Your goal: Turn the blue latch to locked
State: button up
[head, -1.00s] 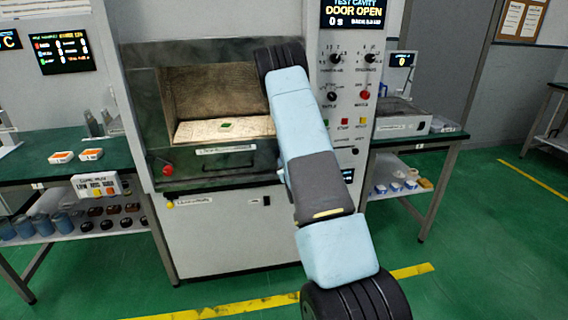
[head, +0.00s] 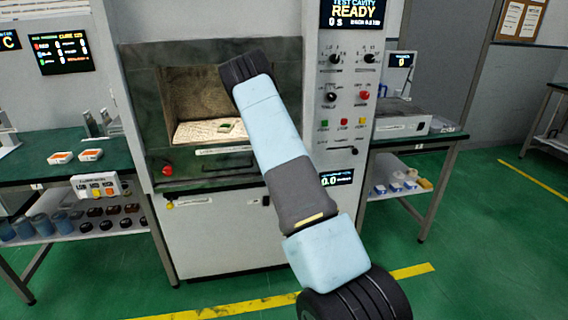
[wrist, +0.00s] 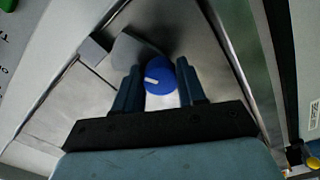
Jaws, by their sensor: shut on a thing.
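The blue latch (wrist: 161,79) shows in the wrist view as a round blue knob with a white mark on its face. The mark points left and slightly down in that view. My gripper (wrist: 159,86) is shut on the latch, with one dark blue finger on each side of it. A grey metal plate lies behind the knob. In the head view my arm crosses in front of the cavity's right side, and the latch and fingers are hidden there.
The cavity (head: 200,105) holds a small green item (head: 226,126). The display (head: 353,13) reads READY. A control panel (head: 346,95) with knobs and buttons stands just right of my arm. A red knob (head: 167,170) sits at the lower left of the front.

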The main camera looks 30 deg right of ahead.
jog(key=shift+w+a, duration=0.15)
jog(key=shift+a, duration=0.2)
jog(key=o, duration=0.7)
jog(key=shift+f, duration=0.1)
jog(key=o, duration=0.4)
jog(key=shift+d, duration=0.15)
jog(key=shift+c, duration=0.2)
jog(key=v, duration=1.3)
jog(key=shift+s, duration=0.4)
